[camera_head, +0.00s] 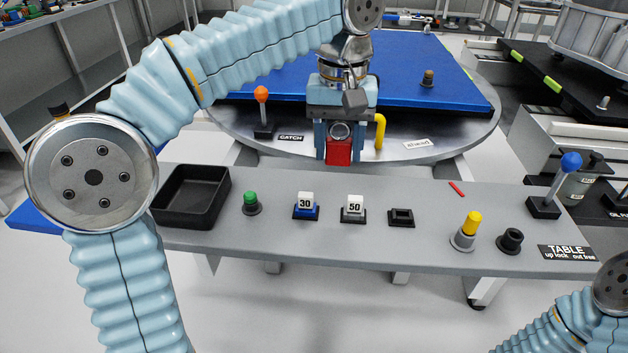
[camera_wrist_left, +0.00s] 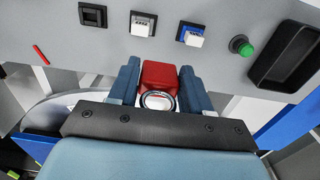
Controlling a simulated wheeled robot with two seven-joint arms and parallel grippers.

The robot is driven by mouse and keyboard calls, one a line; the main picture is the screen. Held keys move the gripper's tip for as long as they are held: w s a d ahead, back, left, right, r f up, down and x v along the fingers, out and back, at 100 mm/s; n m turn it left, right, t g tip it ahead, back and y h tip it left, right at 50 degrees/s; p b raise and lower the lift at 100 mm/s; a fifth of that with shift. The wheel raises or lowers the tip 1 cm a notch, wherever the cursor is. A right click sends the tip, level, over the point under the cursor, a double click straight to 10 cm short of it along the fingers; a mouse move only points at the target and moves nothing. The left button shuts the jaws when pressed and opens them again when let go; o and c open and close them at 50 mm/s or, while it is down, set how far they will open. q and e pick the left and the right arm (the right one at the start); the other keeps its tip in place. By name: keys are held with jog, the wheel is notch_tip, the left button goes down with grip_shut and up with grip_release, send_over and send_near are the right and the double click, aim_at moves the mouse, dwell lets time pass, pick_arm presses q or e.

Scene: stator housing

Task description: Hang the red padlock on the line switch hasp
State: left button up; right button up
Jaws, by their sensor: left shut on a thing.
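The red padlock (camera_head: 339,151) is between the fingers of my left gripper (camera_head: 338,150), which is shut on it. The padlock hangs beyond the far edge of the grey control panel, in front of the round table. In the left wrist view the padlock (camera_wrist_left: 160,76) shows its red body and a round metal ring between the blue fingers of the left gripper (camera_wrist_left: 160,88). I cannot pick out the line switch hasp for certain in either view. My right gripper is not in view; only part of my right arm shows at the lower right.
The grey panel (camera_head: 300,236) carries a black tray (camera_head: 190,197), a green button (camera_head: 250,201), blocks marked 30 (camera_head: 305,203) and 50 (camera_head: 353,206), an empty black socket (camera_head: 401,217), a yellow-topped peg (camera_head: 470,226) and a blue-knobbed lever (camera_head: 570,164). A yellow hook (camera_head: 380,131) stands right of the gripper.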

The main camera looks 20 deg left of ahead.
pick_arm(q)
jog(key=a+f, duration=0.1)
jog(key=f, duration=0.1)
jog(key=a+f, duration=0.2)
jog(key=a+f+b, duration=0.1)
jog(key=a, duration=0.1)
jog(key=shift+w+f, duration=0.25)
jog(key=shift+f, duration=0.15)
jog(key=f, duration=0.2)
jog(key=shift+a+f, duration=0.3)
jog(key=shift+a, duration=0.05)
jog(key=shift+f, duration=0.45)
jog(key=shift+f+b, duration=0.1)
jog(key=shift+b, duration=0.2)
jog(key=o, duration=1.1)
